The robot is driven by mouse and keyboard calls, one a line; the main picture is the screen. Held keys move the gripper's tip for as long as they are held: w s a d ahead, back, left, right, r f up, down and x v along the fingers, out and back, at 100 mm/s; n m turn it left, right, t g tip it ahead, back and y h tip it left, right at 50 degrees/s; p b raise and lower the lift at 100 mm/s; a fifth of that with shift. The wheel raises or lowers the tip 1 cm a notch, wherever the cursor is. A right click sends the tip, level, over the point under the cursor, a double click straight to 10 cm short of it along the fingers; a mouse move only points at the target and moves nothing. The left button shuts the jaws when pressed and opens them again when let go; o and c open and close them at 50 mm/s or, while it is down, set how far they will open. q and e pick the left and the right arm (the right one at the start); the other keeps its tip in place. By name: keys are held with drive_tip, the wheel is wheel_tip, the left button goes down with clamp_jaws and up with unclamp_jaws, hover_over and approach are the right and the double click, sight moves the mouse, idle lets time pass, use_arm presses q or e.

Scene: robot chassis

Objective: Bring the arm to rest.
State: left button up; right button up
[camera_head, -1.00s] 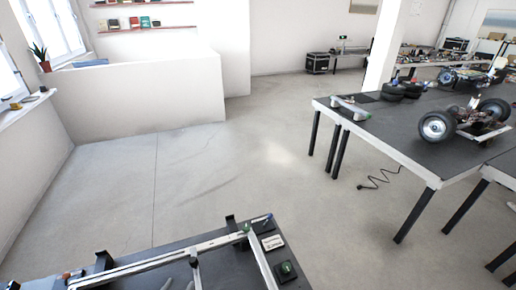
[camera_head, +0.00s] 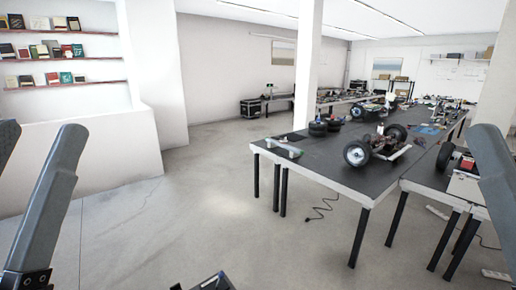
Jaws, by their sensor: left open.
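A black-topped table (camera_head: 320,172) with a wheeled chassis (camera_head: 375,148) stands at the right. A small dark item (camera_head: 212,282) shows at the bottom edge. Open grey floor (camera_head: 190,215) lies in the middle. Shelves (camera_head: 65,85) hang at the left.

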use_arm(q)
wheel_tip(320, 180, up, 26)
drive_tip(key=s+n+p, duration=0.1)
drive_tip(key=p, duration=2.4)
drive_tip(key=shift+s+a+p, duration=0.3)
drive_tip(key=shift+p, duration=0.05)
use_arm(e)
wheel_tip(320, 180, up, 26)
drive_tip(key=shift+f, duration=0.15)
